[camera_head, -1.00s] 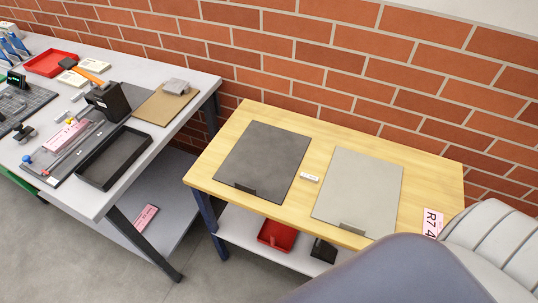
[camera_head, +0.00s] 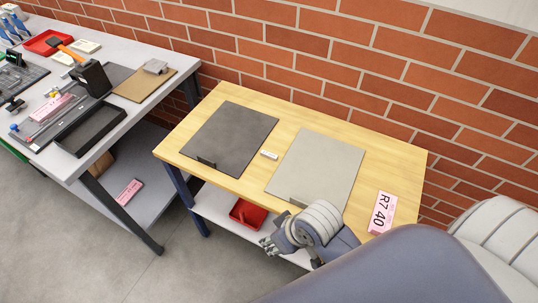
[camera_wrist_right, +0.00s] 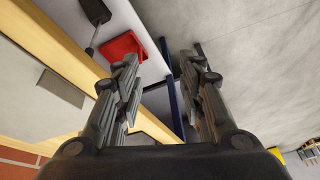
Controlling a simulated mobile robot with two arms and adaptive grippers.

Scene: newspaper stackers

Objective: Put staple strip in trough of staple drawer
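I cannot surely make out a staple strip. A small white piece (camera_head: 269,155) lies between two mats on the wooden table, but I cannot tell what it is. A long open black tray (camera_head: 91,131) sits on the grey table's front edge; whether it is the staple drawer is unclear. My right gripper (camera_head: 268,246) is in front of the wooden table's front edge, apart from these things. In the wrist view its fingers (camera_wrist_right: 160,65) are spread with nothing between them. My left gripper is not in view.
The wooden table (camera_head: 400,165) carries a dark mat (camera_head: 230,138), a light mat (camera_head: 318,170) and a pink R7 40 box (camera_head: 381,212). A red tray (camera_head: 248,214) is on its lower shelf. The grey table (camera_head: 150,95) is crowded with tools. A gap separates the tables.

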